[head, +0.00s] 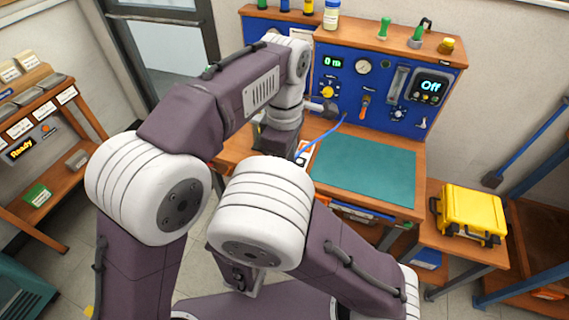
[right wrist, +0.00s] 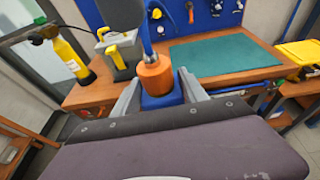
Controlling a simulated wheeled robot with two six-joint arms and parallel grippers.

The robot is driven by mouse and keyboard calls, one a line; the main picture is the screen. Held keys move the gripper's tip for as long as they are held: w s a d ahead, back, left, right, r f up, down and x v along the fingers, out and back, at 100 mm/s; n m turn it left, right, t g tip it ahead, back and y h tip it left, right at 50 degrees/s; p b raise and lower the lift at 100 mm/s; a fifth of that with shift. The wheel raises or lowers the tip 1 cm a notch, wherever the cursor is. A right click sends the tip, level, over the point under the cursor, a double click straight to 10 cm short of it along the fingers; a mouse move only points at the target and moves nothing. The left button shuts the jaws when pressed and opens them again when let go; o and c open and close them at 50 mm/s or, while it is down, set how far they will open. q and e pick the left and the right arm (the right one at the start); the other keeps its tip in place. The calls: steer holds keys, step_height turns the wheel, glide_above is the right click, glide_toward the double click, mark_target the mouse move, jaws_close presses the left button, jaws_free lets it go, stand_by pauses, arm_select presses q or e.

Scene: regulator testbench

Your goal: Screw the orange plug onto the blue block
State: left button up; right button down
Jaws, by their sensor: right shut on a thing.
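In the right wrist view, the fingers of my right gripper (right wrist: 160,92) stand on either side of the blue block (right wrist: 162,101) and are shut on it. The orange plug (right wrist: 155,76) is directly above the block, its lower end at the block's top; I cannot tell whether it is threaded. A blue hose (right wrist: 148,46) rises from the plug. In the head view, my left arm reaches over the bench with its wrist pointing down. Its fingertips are hidden, so its grip cannot be seen. My right gripper is hidden in the head view.
A green mat (head: 363,172) lies clear on the wooden bench. Behind it stands a blue panel (head: 395,75) with gauges and knobs. A yellow case (head: 468,212) sits on a side table at right. A yellow cylinder (right wrist: 72,58) stands at left in the wrist view.

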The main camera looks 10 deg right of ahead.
arm_select(q)
step_height(320, 180, down, 8)
stand_by(0.7)
jaws_close()
steer(key=m, duration=0.6)
steer(key=shift+o, duration=0.5)
jaws_free()
